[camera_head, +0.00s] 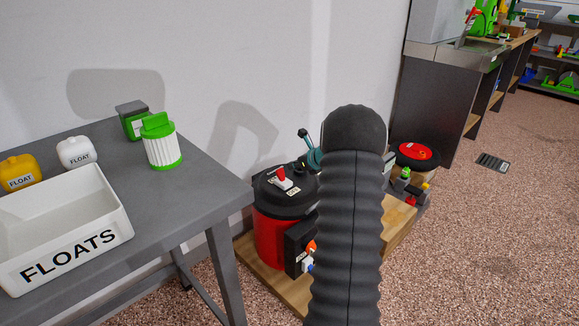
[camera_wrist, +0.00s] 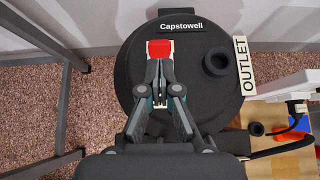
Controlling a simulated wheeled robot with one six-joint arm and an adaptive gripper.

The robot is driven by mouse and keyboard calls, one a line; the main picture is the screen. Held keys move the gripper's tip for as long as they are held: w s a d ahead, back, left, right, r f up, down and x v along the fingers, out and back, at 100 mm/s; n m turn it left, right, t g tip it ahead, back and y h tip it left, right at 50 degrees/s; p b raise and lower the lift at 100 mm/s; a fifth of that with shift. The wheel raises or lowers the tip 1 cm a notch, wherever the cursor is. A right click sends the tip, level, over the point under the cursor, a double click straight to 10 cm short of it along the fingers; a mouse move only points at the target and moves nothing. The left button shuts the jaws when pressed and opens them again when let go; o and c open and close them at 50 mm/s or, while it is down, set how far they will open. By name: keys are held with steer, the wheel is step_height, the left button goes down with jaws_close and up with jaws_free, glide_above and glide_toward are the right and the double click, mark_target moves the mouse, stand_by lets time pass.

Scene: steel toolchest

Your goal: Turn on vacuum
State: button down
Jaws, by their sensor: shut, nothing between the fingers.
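In the wrist view, the switch (camera_wrist: 160,48) lies near the lid's edge, below the "Capstowell" label. My gripper (camera_wrist: 160,68) is shut and empty, with its fingertips right at the near side of the switch. I cannot tell if they touch it. In the head view, my dark ribbed arm hides most of the gripper and part of the vacuum.
A round black outlet port (camera_wrist: 217,63) is right of the switch, by the "OUTLET" label (camera_wrist: 243,66). A grey table (camera_head: 190,190) at left holds a white FLOATS bin (camera_head: 115,235) and a green-and-white filter (camera_head: 162,145). A wooden board (camera_head: 250,262) lies under the vacuum. Open floor is at right.

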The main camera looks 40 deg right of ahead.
steer(key=s+r, duration=0.3)
steer(key=r, duration=0.6)
steer(key=shift+s+d, duration=0.15)
steer(key=shift+d, duration=0.1)
steer(key=shift+r, duration=0.1)
